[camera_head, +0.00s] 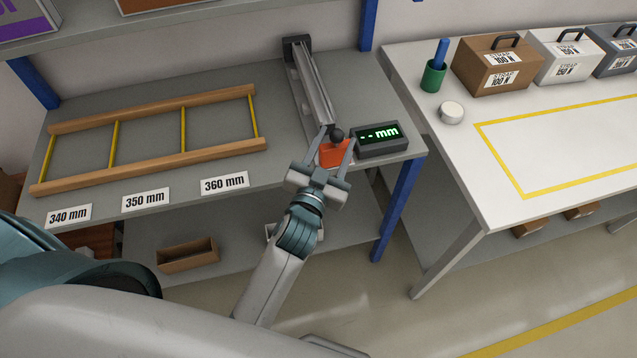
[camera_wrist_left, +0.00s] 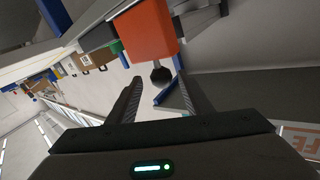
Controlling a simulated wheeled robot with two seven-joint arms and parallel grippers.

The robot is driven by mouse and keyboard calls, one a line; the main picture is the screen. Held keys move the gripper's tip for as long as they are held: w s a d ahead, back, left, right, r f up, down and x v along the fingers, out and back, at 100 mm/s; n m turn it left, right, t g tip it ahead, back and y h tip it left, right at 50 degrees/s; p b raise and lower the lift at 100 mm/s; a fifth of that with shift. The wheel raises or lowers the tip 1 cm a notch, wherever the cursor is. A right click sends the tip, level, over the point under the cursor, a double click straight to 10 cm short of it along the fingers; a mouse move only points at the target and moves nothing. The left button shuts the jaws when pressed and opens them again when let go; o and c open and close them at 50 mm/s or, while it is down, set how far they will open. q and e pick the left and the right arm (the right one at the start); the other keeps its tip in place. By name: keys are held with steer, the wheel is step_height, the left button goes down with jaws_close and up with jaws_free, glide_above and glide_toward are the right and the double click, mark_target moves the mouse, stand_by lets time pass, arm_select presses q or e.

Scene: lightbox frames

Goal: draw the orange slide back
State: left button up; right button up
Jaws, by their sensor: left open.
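The orange slide (camera_head: 333,153) sits at the near end of a grey rail (camera_head: 312,85) on the bench, with a dark round knob (camera_head: 337,135) on it. In the left wrist view the orange slide (camera_wrist_left: 147,32) is at the top, and its knob (camera_wrist_left: 161,75) stands out toward the space between my fingers. My left gripper (camera_head: 334,142) is open, with one finger on each side of the knob; I cannot tell whether either finger touches it. It also shows in the left wrist view (camera_wrist_left: 161,95). My right gripper is not in view.
A display (camera_head: 380,138) reading "-- mm" stands right of the slide. A wooden frame with yellow bars (camera_head: 150,165) lies left of the rail, behind labels for 340, 350 and 360 mm (camera_head: 225,183). A white table (camera_head: 570,150) with cases stands at the right.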

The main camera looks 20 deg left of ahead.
arm_select(q)
steer(key=s+b, duration=0.3)
steer(key=s, duration=0.8)
steer(key=shift+s, duration=0.25)
steer(key=shift+d, duration=0.1)
steer(key=s+d+f+m+g+h, duration=0.1)
steer(key=d+f+g, duration=0.15)
steer(key=f, duration=1.35)
steer(key=s+d+f+g+h, duration=0.15)
steer(key=f+g, duration=0.25)
steer(key=f, duration=1.2)
steer(key=s+a+f+g+y, duration=0.1)
steer(key=s+a+f+g, duration=0.1)
steer(key=s+f, duration=0.55)
steer(key=s+a+f+g, duration=0.2)
steer(key=s+f, duration=0.2)
steer(key=f, duration=0.7)
steer(key=s+a+f+g, duration=0.3)
steer(key=s+a+f, duration=0.2)
steer(key=s, duration=0.7)
steer(key=s+a+f+g+y, duration=0.1)
steer(key=s+a+f+g, duration=0.2)
steer(key=s+a+f, duration=0.3)
steer(key=s+f, duration=0.4)
steer(key=s, duration=0.2)
steer(key=shift+s+n, duration=0.4)
steer(key=shift+d+g+y, duration=0.15)
steer(key=shift+g+y, duration=0.1)
